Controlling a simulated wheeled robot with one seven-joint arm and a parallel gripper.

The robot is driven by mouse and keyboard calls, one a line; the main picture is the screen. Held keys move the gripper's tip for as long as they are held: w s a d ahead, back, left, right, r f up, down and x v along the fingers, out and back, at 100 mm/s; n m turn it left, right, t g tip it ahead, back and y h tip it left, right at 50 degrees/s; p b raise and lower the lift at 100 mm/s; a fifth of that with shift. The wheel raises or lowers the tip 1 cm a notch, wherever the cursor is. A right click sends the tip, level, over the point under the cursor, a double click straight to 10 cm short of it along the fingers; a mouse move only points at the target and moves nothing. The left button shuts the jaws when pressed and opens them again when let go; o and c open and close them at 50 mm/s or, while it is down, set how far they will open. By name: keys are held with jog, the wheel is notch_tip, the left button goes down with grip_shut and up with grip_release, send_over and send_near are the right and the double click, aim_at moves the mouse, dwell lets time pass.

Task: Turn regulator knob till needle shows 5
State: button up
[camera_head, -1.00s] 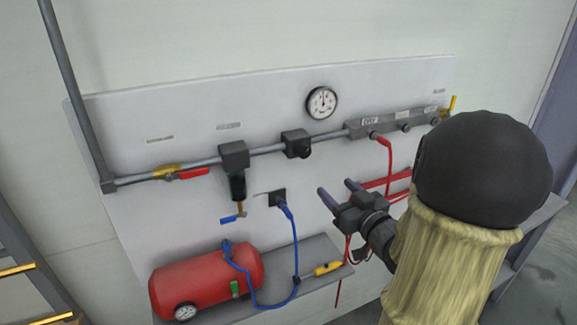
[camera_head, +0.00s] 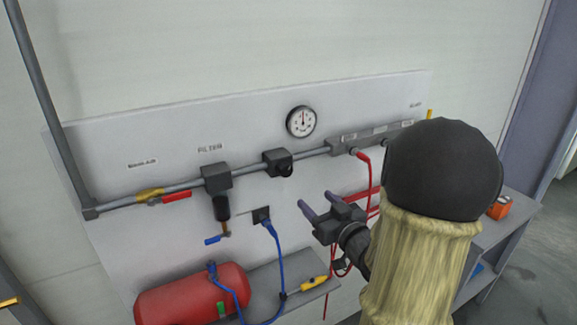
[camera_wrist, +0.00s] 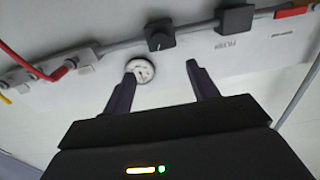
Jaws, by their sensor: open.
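The regulator is a dark block on the grey pipe, with a round black knob (camera_head: 285,169) on its front. The knob also shows in the wrist view (camera_wrist: 158,41), beyond my fingers. The round white gauge (camera_head: 301,121) is on the panel above and right of the regulator. Its needle appears to point roughly upward, but the numbers are too small to read. In the wrist view the gauge (camera_wrist: 141,70) is partly behind the left finger. My gripper (camera_head: 318,203) is open and empty, in front of the panel, lower right of the knob in the picture and apart from it.
A filter (camera_head: 217,178) and a red-handled valve (camera_head: 176,197) are on the pipe at left. A manifold (camera_head: 372,138) with a red hose (camera_head: 363,168) is at right. A red tank (camera_head: 190,294) and blue hose lie below. An orange device (camera_head: 499,207) sits at far right.

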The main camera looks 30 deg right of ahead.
aim_at(287, 173)
jog(key=w+p, duration=0.2)
jog(key=w, duration=0.3)
jog(key=w+p, duration=0.3)
jog(key=w, duration=0.2)
jog(key=w+p, duration=0.3)
jog(key=w, duration=0.1)
jog(key=shift+w+a+r, duration=0.1)
jog(key=shift+w+a, duration=0.25)
jog(key=shift+w, duration=0.4)
jog(key=shift+d+p, duration=0.2)
jog(key=shift+p, duration=0.1)
jog(key=shift+s, duration=0.1)
jog(key=shift+a, duration=0.35)
jog(key=c, duration=0.5)
jog(key=shift+d+f, duration=0.15)
jog(key=shift+f, duration=0.05)
jog(key=c, duration=0.5)
